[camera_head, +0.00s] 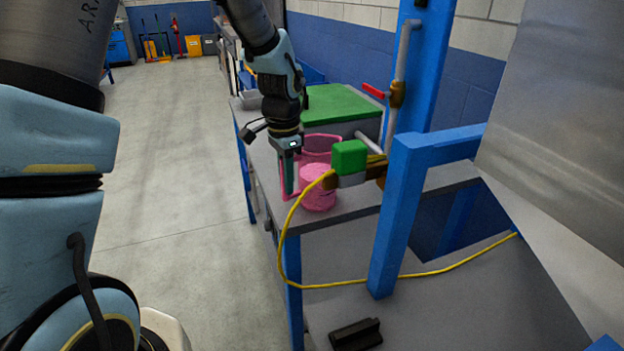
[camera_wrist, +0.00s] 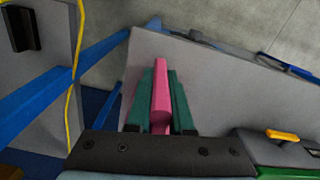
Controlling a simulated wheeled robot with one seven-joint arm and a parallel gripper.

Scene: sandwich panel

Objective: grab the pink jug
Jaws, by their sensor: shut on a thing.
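The pink jug (camera_head: 320,143) is at the near end of the grey workbench, partly hidden by my gripper and a green block. A round pink piece (camera_head: 318,188) shows just in front of it; I cannot tell whether it is part of the jug. My gripper (camera_head: 289,183) points down at the jug's left side, over the bench edge. In the wrist view, my gripper (camera_wrist: 161,98) has its two green fingers on either side of a narrow pink bar, the jug's handle (camera_wrist: 161,108), and is shut on it. I cannot tell whether the jug touches the bench.
A green-topped box (camera_head: 342,103) stands behind the jug. A yellow cable (camera_head: 283,250) loops in front. The floor at left is clear.

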